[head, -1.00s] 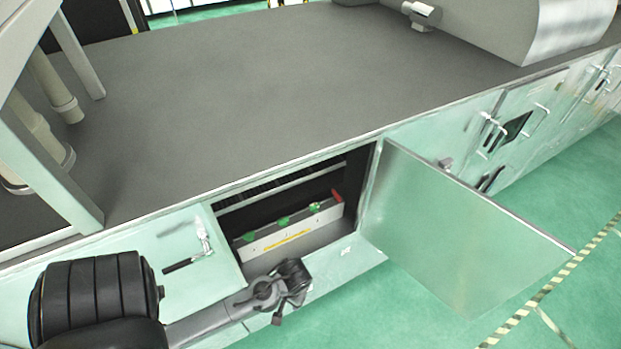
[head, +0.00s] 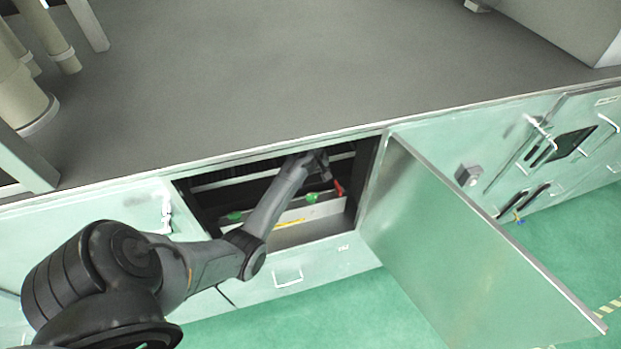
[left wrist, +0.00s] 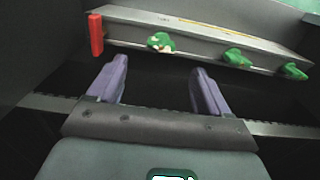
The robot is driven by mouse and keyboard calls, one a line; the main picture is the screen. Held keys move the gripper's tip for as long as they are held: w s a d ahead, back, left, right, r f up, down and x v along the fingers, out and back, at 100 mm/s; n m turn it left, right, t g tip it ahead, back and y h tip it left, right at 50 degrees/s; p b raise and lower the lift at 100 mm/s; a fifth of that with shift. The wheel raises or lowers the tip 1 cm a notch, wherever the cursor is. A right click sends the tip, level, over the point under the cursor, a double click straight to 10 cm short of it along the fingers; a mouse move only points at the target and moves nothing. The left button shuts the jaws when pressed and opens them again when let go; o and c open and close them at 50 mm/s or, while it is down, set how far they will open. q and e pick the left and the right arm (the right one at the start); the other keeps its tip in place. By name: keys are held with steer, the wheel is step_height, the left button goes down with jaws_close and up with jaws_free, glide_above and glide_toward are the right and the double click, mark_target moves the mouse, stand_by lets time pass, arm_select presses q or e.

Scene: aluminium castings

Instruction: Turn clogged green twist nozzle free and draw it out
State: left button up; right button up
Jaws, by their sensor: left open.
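Inside the open cabinet, a pale manifold bar (head: 322,210) carries a row of green twist nozzles. The nozzle nearest the red part (head: 312,197) shows a whitish-tan patch in the left wrist view (left wrist: 161,42); the two others there, the middle nozzle (left wrist: 237,58) and the far nozzle (left wrist: 293,71), look plain green. My left gripper (head: 319,159) is inside the opening, above and behind the bar. In the left wrist view its purple fingers (left wrist: 158,68) are open and empty, with the patched nozzle ahead between them, apart from it. My forearm hides the middle nozzle in the head view. My right gripper is not in view.
A red upright part (head: 338,187) stands at the bar's end, close by the patched nozzle. The cabinet door (head: 470,250) is swung open at the right. The grey worktop (head: 260,80) overhangs the opening. A rail crosses behind the fingers.

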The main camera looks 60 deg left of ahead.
mark_target(311, 195)
arm_select(q)
step_height(311, 195, down, 10)
steer(key=shift+s+r, duration=0.1)
stand_by(0.4)
steer(key=c, duration=1.1)
steer(key=shift+r+n+p, duration=0.15)
steer(key=shift+n+p, duration=0.45)
steer(key=shift+p, duration=0.05)
steer(key=shift+s+n+p, duration=0.1)
steer(key=shift+n+p, duration=0.3)
steer(key=shift+n, duration=0.6)
steer(key=shift+n+p, duration=0.3)
steer(key=shift+n, duration=1.4)
steer(key=shift+a, duration=0.1)
